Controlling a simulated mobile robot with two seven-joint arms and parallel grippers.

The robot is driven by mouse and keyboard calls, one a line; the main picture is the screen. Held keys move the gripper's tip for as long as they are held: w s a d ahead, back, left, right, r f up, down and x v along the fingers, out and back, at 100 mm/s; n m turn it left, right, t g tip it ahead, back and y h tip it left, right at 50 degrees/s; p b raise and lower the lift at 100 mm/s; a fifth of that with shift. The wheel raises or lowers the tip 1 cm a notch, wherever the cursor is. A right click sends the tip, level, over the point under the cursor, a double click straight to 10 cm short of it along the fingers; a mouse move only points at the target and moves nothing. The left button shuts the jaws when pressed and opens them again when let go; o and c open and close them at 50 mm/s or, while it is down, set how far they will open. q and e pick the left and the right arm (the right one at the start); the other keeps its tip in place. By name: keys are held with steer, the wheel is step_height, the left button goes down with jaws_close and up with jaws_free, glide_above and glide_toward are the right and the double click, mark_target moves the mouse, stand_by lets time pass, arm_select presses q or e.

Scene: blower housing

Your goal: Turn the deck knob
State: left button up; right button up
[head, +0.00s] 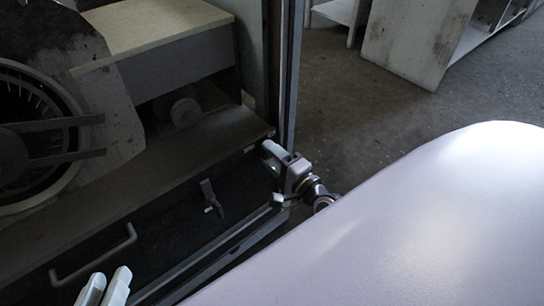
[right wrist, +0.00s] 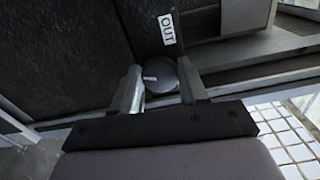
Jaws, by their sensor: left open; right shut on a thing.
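In the right wrist view, a round dark grey knob (right wrist: 160,76) with a short white pointer mark sits between the two fingers of my right gripper (right wrist: 161,84). The gripper is shut on it. The pointer mark lies toward the left side of the knob. In the head view, my right gripper (head: 272,180) is at the right end of the dark front panel, and the knob cannot be made out there. My left gripper (head: 104,288) shows as two pale fingertips at the bottom left, open and empty, apart from the panel.
A white label (right wrist: 167,28) reading OUT is beside the knob. The dark panel (head: 150,215) bears a bar handle (head: 95,258) and a small lever (head: 211,198). A fan wheel (head: 35,140) and a grey cylinder (head: 184,110) are behind. A metal post (head: 291,75) rises near my right gripper.

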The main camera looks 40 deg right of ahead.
arm_select(q)
steer(key=shift+s+a+r, duration=0.1)
steer(key=shift+a, duration=0.05)
arm_select(e)
steer(key=shift+m, duration=0.8)
steer(key=o, duration=1.1)
steer(key=shift+c, duration=0.2)
arm_select(q)
steer(key=shift+d+f+p, duration=0.2)
steer(key=shift+d+p, duration=0.25)
steer(key=shift+p, duration=0.05)
arm_select(e)
steer(key=s, duration=0.7)
steer(key=shift+s+d, duration=0.15)
steer(key=shift+d, duration=0.1)
arm_select(q)
steer(key=shift+r, duration=0.1)
